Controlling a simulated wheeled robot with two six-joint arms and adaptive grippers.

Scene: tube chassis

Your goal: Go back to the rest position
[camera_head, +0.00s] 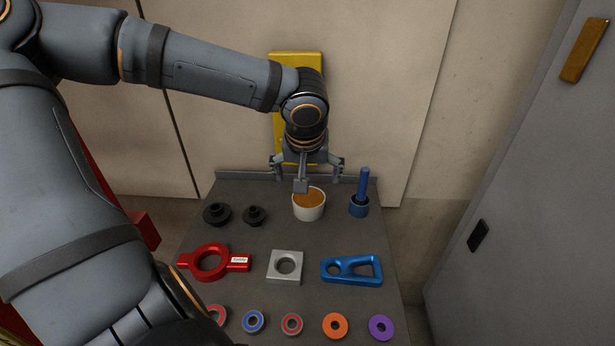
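My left gripper (306,174) hangs down at the end of the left arm, above the back of the dark work surface (240,287). Its grey fingers are spread apart, and I see nothing held between them. The front finger overlaps the far rim of a white cup (309,213) with orange-brown contents in the picture. I cannot tell whether they touch. My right gripper is not in view.
Two black knobbed parts (217,213) stand left of the cup; a blue holder with an upright rod (359,207) stands right. A red handled ring (209,263), silver block (285,267) and blue bracket (351,270) lie mid-surface. Several coloured rings (335,325) line the front.

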